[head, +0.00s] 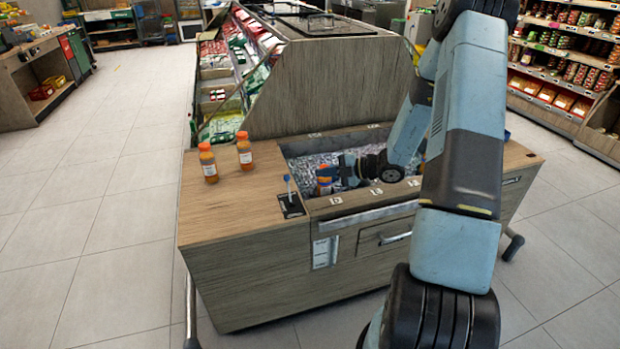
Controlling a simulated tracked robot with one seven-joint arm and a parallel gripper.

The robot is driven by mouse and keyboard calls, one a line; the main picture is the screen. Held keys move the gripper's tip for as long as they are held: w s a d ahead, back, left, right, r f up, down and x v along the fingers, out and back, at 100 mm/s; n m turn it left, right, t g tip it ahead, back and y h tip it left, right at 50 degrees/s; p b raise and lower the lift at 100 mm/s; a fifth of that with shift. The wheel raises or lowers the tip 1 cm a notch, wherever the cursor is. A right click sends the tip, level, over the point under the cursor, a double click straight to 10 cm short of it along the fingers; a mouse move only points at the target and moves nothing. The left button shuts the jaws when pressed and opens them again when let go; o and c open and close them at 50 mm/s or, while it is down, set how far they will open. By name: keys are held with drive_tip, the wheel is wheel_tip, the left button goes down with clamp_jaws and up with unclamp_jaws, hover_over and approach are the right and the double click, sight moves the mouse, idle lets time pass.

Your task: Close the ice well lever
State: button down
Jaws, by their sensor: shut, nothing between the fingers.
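The ice well (300,146) is a sunken bin of ice in the wooden counter. A small lever (289,187) with a blue tip stands nearly upright on a black plate on the counter top, left of the well's front corner. My gripper (345,169) is low over the ice, to the right of the lever and apart from it. It is shut and looks empty, though its fingertips are small and partly unclear. A bottle (324,181) with orange and blue on it stands in the well just left of my gripper.
Two orange juice bottles with orange caps, a front one (208,163) and a rear one (244,151), stand on the counter's left part. A wooden display case (325,88) rises behind the well. The counter top (235,195) around the bottles is otherwise clear.

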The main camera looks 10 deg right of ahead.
drive_tip(key=v, duration=0.4)
drive_tip(key=r+v, duration=0.1)
drive_tip(key=shift+w+d, duration=0.1)
drive_tip(key=shift+d, duration=0.25)
drive_tip(key=shift+r, duration=0.1)
drive_tip(key=s+a+r+n+g+h, duration=0.3)
drive_tip(key=s+a+r+n, duration=0.35)
drive_tip(key=n, duration=0.55)
drive_tip(key=s+a+r+n+g+h, duration=0.25)
drive_tip(key=s+r+n, duration=0.45)
drive_tip(key=r+n, duration=0.35)
drive_tip(key=s+d+r+n+t+h, duration=0.1)
drive_tip(key=s+r+n, duration=0.5)
drive_tip(key=n, duration=0.6)
drive_tip(key=s+d+r+n+t+h, duration=0.2)
drive_tip(key=s+r+n+h, duration=0.4)
drive_tip(key=s+n, duration=0.5)
drive_tip(key=shift+n+t, duration=0.55)
drive_tip(key=shift+t, duration=0.1)
